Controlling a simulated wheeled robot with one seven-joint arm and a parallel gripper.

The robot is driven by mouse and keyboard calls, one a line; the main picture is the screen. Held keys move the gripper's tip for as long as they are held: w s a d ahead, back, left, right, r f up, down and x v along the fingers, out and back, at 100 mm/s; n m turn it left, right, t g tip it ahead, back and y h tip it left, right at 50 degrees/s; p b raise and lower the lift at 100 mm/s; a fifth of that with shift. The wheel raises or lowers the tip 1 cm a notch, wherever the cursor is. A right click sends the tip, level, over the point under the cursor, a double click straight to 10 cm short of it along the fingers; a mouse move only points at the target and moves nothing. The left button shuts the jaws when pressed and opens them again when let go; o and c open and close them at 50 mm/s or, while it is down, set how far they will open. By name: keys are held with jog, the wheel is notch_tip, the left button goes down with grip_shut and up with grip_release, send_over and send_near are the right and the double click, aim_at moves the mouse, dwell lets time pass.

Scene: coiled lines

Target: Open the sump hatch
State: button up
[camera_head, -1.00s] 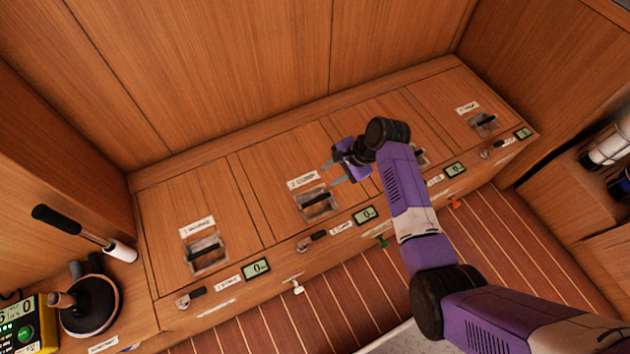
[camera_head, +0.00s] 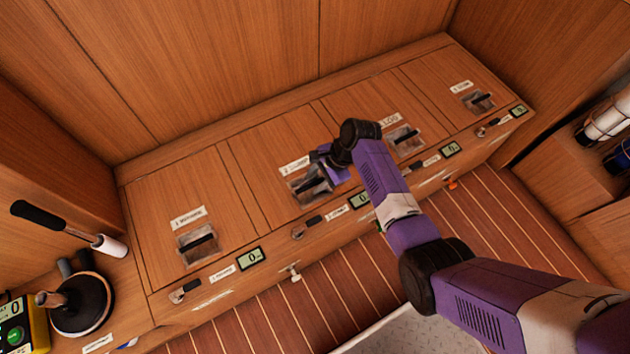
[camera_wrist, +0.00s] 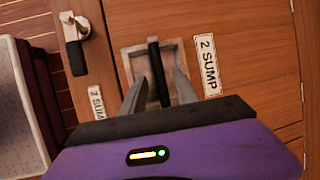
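The sump hatch (camera_head: 265,150) is a wooden lid in the bench top, second from the left. It lies closed, with a "2 SUMP" label that shows clearly in the wrist view (camera_wrist: 207,65). Its dark bar handle (camera_wrist: 155,65) sits in a pale recessed pull (camera_wrist: 133,64); the handle also shows in the head view (camera_head: 312,187). My gripper (camera_wrist: 160,80) is open, with one grey finger on each side of the bar and small gaps visible. In the head view my gripper (camera_head: 318,178) is right at the handle and hides part of it.
Similar hatches with recessed pulls lie at left (camera_head: 198,243) and right (camera_head: 404,138). Latches (camera_head: 308,227) and small displays (camera_head: 250,259) line the front face. A plunger-like tool (camera_head: 82,300) stands at lower left. The bench top behind the hatch handles is clear.

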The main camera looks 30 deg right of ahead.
grip_shut()
dwell(1.4)
